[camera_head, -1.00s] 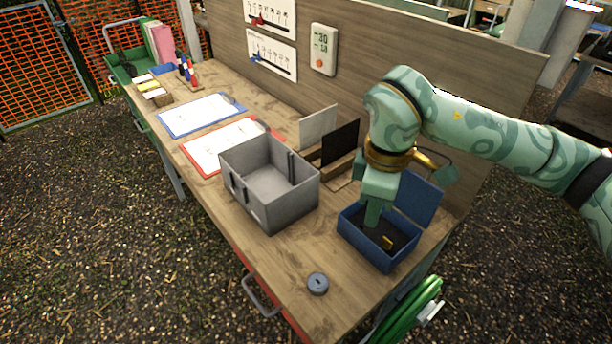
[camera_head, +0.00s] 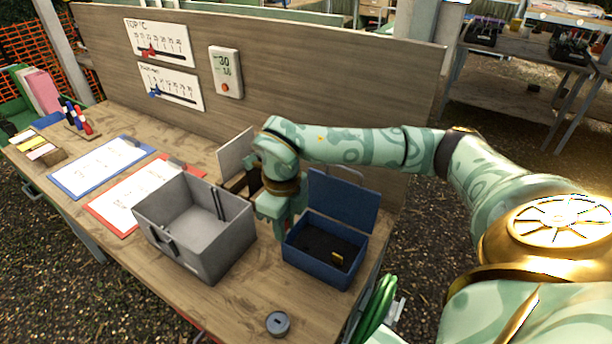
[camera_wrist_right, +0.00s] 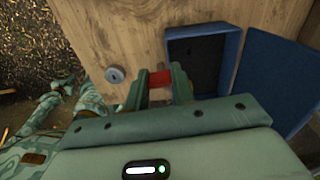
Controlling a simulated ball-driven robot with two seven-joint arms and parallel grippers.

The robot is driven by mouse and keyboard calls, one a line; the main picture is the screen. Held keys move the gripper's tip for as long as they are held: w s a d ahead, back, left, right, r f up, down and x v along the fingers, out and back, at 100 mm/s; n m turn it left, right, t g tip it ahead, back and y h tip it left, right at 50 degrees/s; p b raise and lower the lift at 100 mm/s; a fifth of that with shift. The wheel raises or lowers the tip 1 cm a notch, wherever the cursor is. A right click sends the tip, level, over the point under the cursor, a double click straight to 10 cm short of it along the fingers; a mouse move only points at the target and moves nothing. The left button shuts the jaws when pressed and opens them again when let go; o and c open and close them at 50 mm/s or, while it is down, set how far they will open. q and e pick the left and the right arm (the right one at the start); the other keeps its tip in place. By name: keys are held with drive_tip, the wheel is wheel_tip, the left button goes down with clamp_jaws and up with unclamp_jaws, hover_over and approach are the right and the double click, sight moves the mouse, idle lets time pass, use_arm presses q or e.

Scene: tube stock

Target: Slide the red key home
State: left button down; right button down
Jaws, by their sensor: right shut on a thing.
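My right gripper (camera_head: 280,222) is shut on a red key (camera_wrist_right: 160,78), a small red piece seen between its fingers in the right wrist view (camera_wrist_right: 160,88). In the head view the key is hidden by the gripper. The gripper is over the bench between the grey box and the open blue box (camera_head: 318,266). A round grey piece (camera_head: 278,324) with a small dark slot lies on the bench near its front edge; it also shows in the right wrist view (camera_wrist_right: 115,75). My left gripper is not in view.
The blue box has a raised lid (camera_head: 343,200) and a small yellow piece (camera_head: 337,258) inside. The open grey box (camera_head: 200,255) stands to the left. Clipboards (camera_head: 100,165) lie further left. A wooden panel (camera_head: 310,90) closes the back. The front bench corner is mostly clear.

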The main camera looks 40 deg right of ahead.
sight(307, 239)
drive_tip(key=d+f+n, duration=0.1)
drive_tip(key=n, duration=0.4)
drive_tip(key=d+f+n, duration=0.2)
drive_tip(key=n, duration=0.2)
drive_tip(key=d+f+n+b, duration=0.1)
drive_tip(key=d+f+n, duration=0.1)
drive_tip(key=n, duration=0.3)
drive_tip(key=shift+s+n, duration=0.2)
drive_tip(key=shift+n, duration=0.1)
drive_tip(key=shift+d+f+n, duration=0.2)
drive_tip(key=shift+f+n, duration=0.05)
drive_tip(key=shift+n, duration=0.35)
drive_tip(key=shift+d+f+n, duration=0.15)
drive_tip(key=shift+f+n, duration=0.05)
drive_tip(key=shift+n, duration=0.4)
drive_tip(key=shift+f+b, duration=0.85)
drive_tip(key=shift+b, duration=0.1)
drive_tip(key=shift+r, duration=0.1)
drive_tip(key=shift+r+p, duration=0.1)
drive_tip(key=shift+p, duration=0.3)
drive_tip(key=shift+f+b, duration=0.4)
drive_tip(key=shift+f, duration=0.6)
drive_tip(key=shift+f, duration=0.1)
